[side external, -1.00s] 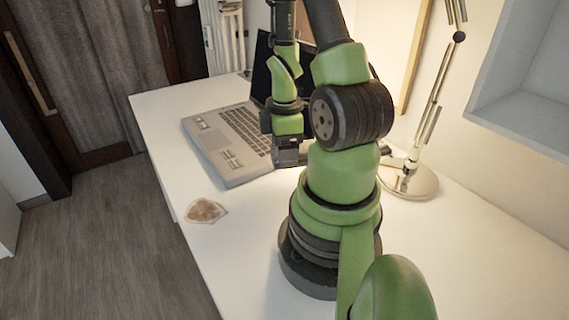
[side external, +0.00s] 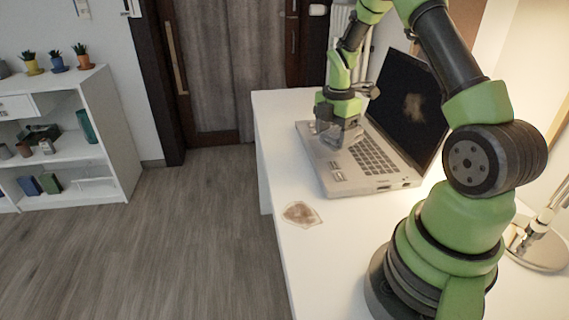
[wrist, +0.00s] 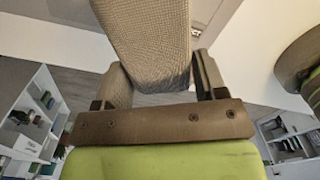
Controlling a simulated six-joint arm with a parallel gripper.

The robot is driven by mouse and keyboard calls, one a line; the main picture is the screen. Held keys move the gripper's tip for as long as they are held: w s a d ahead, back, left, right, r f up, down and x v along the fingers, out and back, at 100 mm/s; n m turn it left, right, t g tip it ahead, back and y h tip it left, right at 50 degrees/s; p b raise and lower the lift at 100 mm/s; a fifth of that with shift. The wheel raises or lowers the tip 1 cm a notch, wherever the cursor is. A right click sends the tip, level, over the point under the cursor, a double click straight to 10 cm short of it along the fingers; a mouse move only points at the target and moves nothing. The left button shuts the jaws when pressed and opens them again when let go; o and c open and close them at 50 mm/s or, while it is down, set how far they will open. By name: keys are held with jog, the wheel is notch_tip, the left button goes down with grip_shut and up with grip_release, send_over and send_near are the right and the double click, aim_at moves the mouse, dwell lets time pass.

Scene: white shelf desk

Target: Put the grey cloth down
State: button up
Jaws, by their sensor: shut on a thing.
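My gripper (side external: 338,118) points down over the left part of the open laptop (side external: 352,172), close above its palm rest and keyboard. In the wrist view my gripper (wrist: 160,78) is shut on the grey cloth (wrist: 150,40), a woven-textured piece between the two fingers that reaches up out of the picture. In the side view the cloth is small and hard to make out at the fingertips. I cannot tell whether it touches the laptop.
A brownish smudge (side external: 413,107) shows on the laptop screen. A lamp base (side external: 537,245) stands at the right. A white shelf (side external: 120,130) stands across the floor.

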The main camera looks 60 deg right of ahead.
aim_at(281, 169)
jog(key=w+a+n, duration=0.4)
jog(key=w+n, duration=0.4)
jog(key=w, duration=0.4)
jog(key=f, duration=0.9)
jog(key=shift+a, duration=0.2)
jog(key=shift+f, duration=0.1)
jog(key=o, duration=1)
jog(key=shift+f, duration=0.1)
